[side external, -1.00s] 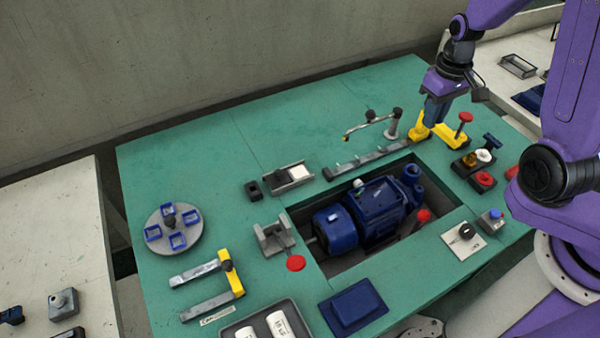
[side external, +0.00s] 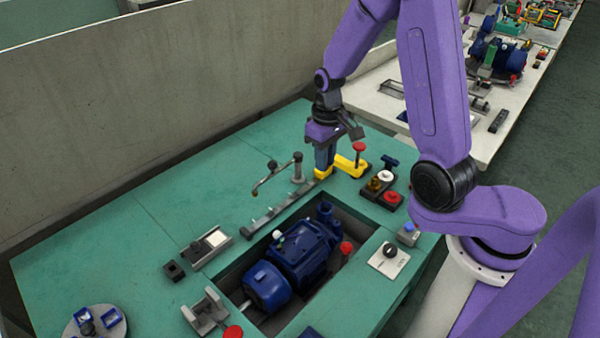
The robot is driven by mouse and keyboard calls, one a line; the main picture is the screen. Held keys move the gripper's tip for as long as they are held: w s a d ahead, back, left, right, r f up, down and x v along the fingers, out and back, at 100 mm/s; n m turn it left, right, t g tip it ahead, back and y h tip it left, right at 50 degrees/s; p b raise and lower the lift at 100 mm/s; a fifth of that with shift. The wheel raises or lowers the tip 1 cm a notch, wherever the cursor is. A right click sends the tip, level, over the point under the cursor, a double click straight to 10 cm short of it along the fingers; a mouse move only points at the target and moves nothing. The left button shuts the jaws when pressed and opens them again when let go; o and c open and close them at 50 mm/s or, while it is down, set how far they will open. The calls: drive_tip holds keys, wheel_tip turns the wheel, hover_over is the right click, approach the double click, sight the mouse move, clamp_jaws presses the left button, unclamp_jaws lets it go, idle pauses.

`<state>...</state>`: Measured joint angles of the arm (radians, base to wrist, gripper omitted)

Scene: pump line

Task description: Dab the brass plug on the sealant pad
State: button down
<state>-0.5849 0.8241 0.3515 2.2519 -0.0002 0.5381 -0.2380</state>
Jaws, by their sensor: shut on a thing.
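My gripper (side external: 324,172) points down at the far right of the green bench, in the side external view. Its fingers are closed at the left end of a yellow L-shaped piece (side external: 346,166); the exact grip point is hidden. A small brass-coloured piece (side external: 375,183), which looks like the brass plug, sits in a dark holder (side external: 367,192) beside a white cap (side external: 385,176) and a red cap (side external: 392,197). It is apart from my gripper. A grey block with a pale top (side external: 214,239), possibly the sealant pad, lies left of the pump recess.
A blue pump (side external: 300,250) sits in the bench recess. A bent-arm stand (side external: 297,170) and a grey rail (side external: 265,222) stand close left of my gripper. A red-topped post (side external: 359,148) rises to its right.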

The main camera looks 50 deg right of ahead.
drive_tip(key=w+a+f, duration=0.1)
drive_tip(key=w+a, duration=0.5)
drive_tip(key=a, duration=0.1)
hover_over(217, 238)
drive_tip(key=shift+f, duration=4.65)
drive_tip(key=shift+f, duration=0.55)
drive_tip(key=shift+r, duration=0.1)
wheel_tip(217, 238, up, 7)
